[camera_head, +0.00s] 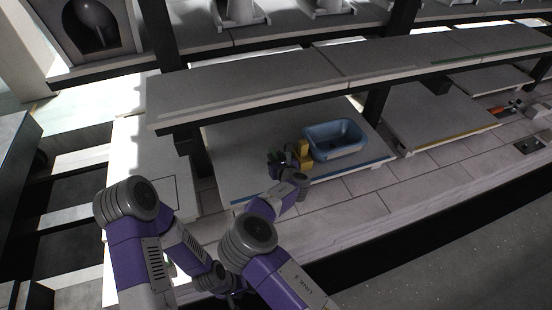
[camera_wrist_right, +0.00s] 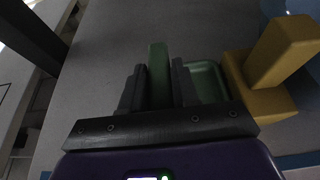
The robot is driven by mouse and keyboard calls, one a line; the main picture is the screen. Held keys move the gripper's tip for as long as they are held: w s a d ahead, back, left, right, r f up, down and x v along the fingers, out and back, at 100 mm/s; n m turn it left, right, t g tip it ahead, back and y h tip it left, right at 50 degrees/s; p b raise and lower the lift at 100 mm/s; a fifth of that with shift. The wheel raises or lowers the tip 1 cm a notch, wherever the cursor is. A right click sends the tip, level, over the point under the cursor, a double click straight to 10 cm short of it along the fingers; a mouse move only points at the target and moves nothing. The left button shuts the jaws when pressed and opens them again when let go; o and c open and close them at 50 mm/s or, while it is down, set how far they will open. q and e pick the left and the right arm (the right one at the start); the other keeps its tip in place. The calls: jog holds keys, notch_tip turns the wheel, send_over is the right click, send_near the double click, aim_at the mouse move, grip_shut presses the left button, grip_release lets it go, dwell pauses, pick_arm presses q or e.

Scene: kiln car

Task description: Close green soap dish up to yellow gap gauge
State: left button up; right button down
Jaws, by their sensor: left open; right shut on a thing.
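The green soap dish (camera_wrist_right: 207,78) sits on the grey shelf slab in the right wrist view. My right gripper (camera_wrist_right: 158,85) is shut on the dish's near left wall, one finger on each side of it. The yellow gap gauge (camera_wrist_right: 265,100), a block with a raised part, stands just right of the dish; any gap between them is too small to tell. In the head view the gauge (camera_head: 304,153) stands between my right gripper (camera_head: 284,161) and a blue basin; the dish is mostly hidden. My left gripper (camera_head: 232,291) is low in the head view, away from the slab, largely hidden by my arm.
The blue basin (camera_head: 336,139) stands right of the gauge, close to it. A shelf (camera_head: 260,82) overhangs behind, on dark posts (camera_head: 375,102). The slab (camera_head: 240,140) is bare left of the dish. A blue strip runs along its front edge.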

jog(key=c, duration=0.8)
grip_release()
jog(key=shift+f, duration=0.1)
